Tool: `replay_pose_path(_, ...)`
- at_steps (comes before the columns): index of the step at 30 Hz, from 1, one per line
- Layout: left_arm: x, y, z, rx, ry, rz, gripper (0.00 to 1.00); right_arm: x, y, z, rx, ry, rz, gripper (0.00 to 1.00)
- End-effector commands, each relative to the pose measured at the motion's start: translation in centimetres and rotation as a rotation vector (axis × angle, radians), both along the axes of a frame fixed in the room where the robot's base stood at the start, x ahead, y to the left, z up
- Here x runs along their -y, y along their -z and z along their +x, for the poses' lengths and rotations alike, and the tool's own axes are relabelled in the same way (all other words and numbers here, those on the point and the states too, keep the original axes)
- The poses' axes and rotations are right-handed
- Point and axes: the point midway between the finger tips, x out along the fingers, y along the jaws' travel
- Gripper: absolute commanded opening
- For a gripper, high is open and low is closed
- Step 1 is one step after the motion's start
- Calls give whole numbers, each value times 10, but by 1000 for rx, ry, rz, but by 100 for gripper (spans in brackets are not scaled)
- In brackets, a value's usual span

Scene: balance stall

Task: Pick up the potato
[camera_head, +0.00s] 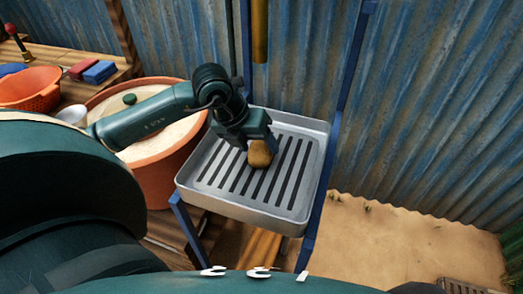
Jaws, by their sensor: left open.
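The potato (259,154) is a small brown lump on the slotted metal tray (304,205), a little left of the tray's middle. My left gripper (249,146) is over the tray's back left part, right at the potato and pointing down. Its jaws are open, and one finger shows just behind and right of the potato. The gripper partly hides the potato's upper edge. I cannot tell whether the fingers touch it. My right gripper is not in view.
A large terracotta pot (160,173) with pale contents stands against the tray's left side. An orange colander (30,90), a red block (83,68) and a blue block (100,72) are on a wooden table at the upper left. Blue posts and a corrugated wall (440,110) stand behind the tray.

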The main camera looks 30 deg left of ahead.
Motion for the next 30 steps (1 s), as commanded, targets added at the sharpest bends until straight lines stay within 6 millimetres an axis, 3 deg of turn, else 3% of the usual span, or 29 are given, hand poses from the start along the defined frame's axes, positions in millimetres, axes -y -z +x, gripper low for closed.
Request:
replay_pose_path(3, 2, 10, 3, -1, 0, 0, 61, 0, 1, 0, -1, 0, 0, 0)
replay_pose_path(11, 2, 11, 4, 0, 1, 1, 61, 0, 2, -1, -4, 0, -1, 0)
replay_pose_path(25, 2, 11, 4, 1, 1, 1, 22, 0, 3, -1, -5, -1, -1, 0)
replay_pose_path(30, 2, 10, 4, 1, 1, 1, 22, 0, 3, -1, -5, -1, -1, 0)
